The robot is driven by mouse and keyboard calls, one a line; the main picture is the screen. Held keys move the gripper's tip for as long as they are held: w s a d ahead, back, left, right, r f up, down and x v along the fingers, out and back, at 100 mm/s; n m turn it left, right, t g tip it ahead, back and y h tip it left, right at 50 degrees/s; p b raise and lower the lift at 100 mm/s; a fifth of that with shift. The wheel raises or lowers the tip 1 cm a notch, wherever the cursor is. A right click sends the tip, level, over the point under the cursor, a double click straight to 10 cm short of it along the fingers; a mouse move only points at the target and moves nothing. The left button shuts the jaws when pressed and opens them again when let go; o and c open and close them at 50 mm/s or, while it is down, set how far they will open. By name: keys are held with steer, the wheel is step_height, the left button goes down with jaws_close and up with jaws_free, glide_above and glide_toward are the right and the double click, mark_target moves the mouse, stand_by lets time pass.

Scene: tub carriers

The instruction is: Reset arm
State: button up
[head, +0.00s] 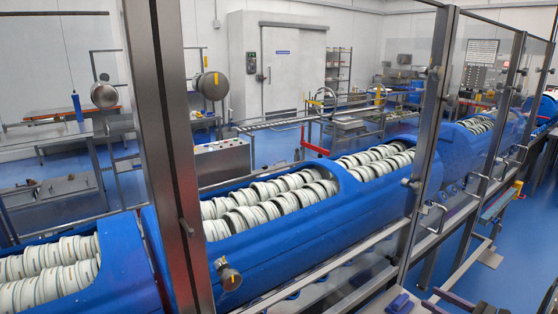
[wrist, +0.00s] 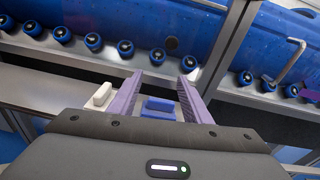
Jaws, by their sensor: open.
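My gripper (wrist: 161,82) shows in the wrist view with its two purple fingers spread apart. No object is clamped between them. A small blue block (wrist: 160,105) shows between the finger bases and a white block (wrist: 100,95) left of them; I cannot tell whether these belong to the gripper. Beyond the fingertips is the side of a long blue carrier (wrist: 120,28) with a row of blue rollers along its lower edge. In the head view, the blue carrier (head: 290,235) runs diagonally and holds rows of white tubs (head: 275,205).
A steel post (head: 165,150) and a second post (head: 428,150) frame clear panels before the carrier. A metal handle (wrist: 291,62) is at right in the wrist view. A grey ledge (wrist: 50,92) lies below the rollers. Blue floor (head: 510,235) is open at right.

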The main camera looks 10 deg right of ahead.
steer(key=s+a+f+n+g+y, duration=0.1)
steer(key=s+a+f+n+g, duration=0.25)
steer(key=s+a, duration=0.2)
steer(key=s+a+r+n+g+h, duration=0.1)
steer(key=s+a+r+n+g, duration=0.1)
steer(key=s+a+n+g, duration=0.3)
steer(key=s+a+r+n+g, duration=0.1)
steer(key=a+r+n+g, duration=0.15)
steer(key=a, duration=0.45)
steer(key=s+a+r+n+t+h, duration=0.1)
steer(key=s+a+r+n+h, duration=0.3)
steer(key=a+r+n, duration=0.5)
steer(key=s+a+r+n+t+h, duration=0.1)
steer(key=s+a+r+n+h, duration=0.3)
steer(key=s+a+r+n, duration=0.4)
steer(key=s+a+r, duration=0.1)
steer(key=a+r, duration=0.3)
steer(key=shift+a+r+n+h, duration=0.15)
steer(key=shift+n+h, duration=0.15)
steer(key=shift+n, duration=0.1)
